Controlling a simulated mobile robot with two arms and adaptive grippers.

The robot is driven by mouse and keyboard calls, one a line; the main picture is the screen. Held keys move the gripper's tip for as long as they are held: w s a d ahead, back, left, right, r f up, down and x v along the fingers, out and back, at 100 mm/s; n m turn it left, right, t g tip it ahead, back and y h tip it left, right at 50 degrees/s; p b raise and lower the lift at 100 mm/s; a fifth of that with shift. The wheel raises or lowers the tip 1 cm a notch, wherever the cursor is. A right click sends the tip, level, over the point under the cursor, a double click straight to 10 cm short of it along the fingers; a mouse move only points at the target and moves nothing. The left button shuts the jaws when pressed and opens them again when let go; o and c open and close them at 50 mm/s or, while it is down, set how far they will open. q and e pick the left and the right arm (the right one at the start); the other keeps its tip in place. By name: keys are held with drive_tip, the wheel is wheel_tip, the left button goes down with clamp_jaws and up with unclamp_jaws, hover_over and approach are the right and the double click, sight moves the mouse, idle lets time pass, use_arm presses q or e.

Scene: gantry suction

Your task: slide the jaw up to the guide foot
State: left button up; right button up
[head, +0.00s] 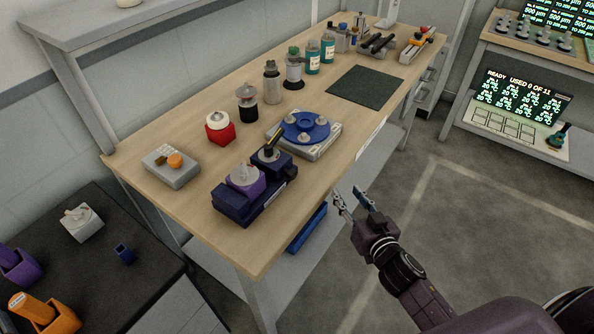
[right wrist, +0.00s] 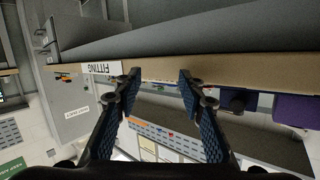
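A dark navy fixture (head: 250,198) sits near the front edge of the wooden bench. It carries a purple block (head: 246,180) with a pale round top, and a navy block (head: 271,160) with a dark and yellow handle. I cannot tell for certain which part is the jaw and which the guide foot. My right gripper (head: 356,196) is open and empty, off the bench's front edge, right of the fixture. In the right wrist view its fingers (right wrist: 161,78) stand apart before the bench edge, with purple (right wrist: 295,109) at far right. My left gripper is not in view.
A blue turntable (head: 294,122) on a pale base stands behind the fixture. A dark mat (head: 365,88) lies bare. A lower shelf holds a blue item (head: 308,228).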

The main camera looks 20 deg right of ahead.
wheel_tip(320, 180, up, 6)
drive_tip(key=w+f+t+y, duration=0.1)
drive_tip(key=n+g+y, duration=0.2)
drive_tip(key=n+y, duration=0.4)
drive_tip(key=y, duration=0.4)
approach(295, 175)
drive_tip(key=w, duration=0.2)
drive_tip(key=x, duration=0.4)
drive_tip(key=a+p+x, duration=0.1)
drive_tip(key=x, duration=0.2)
drive_tip(key=shift+s, duration=0.35)
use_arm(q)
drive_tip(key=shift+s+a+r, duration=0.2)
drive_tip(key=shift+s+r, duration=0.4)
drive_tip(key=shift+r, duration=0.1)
use_arm(e)
drive_tip(key=shift+w+a, duration=0.2)
drive_tip(key=shift+w, duration=0.1)
drive_tip(key=shift+c, duration=0.4)
clamp_jaws()
